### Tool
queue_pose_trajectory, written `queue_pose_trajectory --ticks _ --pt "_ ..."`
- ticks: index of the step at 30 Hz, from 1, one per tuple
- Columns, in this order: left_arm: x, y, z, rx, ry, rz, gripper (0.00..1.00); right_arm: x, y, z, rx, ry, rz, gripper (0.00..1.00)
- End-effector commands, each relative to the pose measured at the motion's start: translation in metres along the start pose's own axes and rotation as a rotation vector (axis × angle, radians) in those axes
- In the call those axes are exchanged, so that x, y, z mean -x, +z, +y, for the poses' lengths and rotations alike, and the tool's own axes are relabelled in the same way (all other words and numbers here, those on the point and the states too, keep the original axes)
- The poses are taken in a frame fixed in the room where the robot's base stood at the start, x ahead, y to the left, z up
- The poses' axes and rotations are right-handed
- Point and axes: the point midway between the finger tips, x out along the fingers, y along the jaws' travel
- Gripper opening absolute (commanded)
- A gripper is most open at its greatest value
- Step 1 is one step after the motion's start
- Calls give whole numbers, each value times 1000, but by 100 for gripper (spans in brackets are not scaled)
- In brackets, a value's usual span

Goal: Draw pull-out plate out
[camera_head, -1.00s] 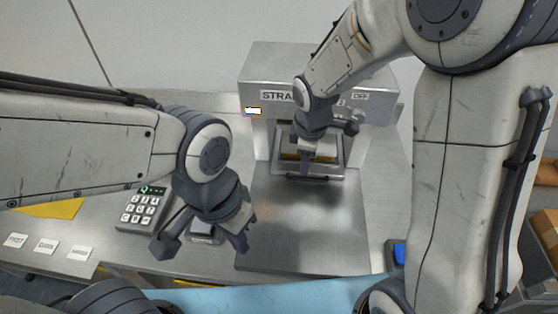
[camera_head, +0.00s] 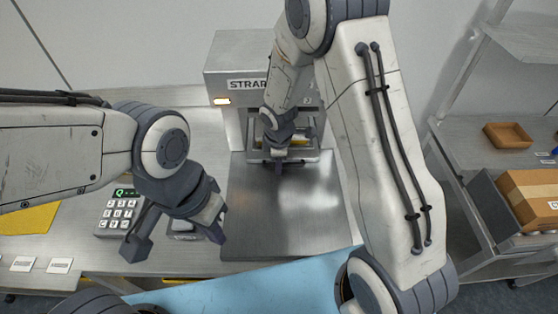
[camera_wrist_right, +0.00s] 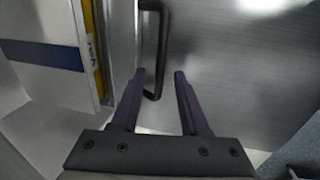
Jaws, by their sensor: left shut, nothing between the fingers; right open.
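The pull-out plate (camera_head: 312,156) sits in the opening of the steel strapping machine, low above the bench. Its dark bar handle (camera_wrist_right: 162,45) shows in the right wrist view. My right gripper (camera_head: 275,167) is down at the front of the opening and hides part of the plate and handle. In the right wrist view its two fingers (camera_wrist_right: 160,75) are open, and the handle's near end appears between the fingertips; contact cannot be told. My left gripper (camera_head: 219,235) is shut and empty above the bench, left of the flat steel sheet.
The strapping machine (camera_head: 228,62) stands against the wall with a lit orange lamp. A smooth steel surface (camera_head: 285,220) lies clear before it. A keypad (camera_head: 118,211) and label cards (camera_head: 60,265) are at left.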

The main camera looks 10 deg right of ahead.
Motion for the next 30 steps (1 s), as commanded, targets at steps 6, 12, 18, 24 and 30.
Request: queue_pose_trajectory --ticks 6,12,18,24,30 --pt "0 0 0 0 0 0 0 0 0 0 0 0 0 41" --pt "0 0 0 0 0 0 0 0 0 0 0 0 0 0" --pt "0 0 0 0 0 0 0 0 0 0 -1 0 0 0" --pt "0 0 0 0 0 0 0 0 0 0 -1 0 0 0" --pt "0 0 0 0 0 0 0 0 0 0 -1 0 0 0"
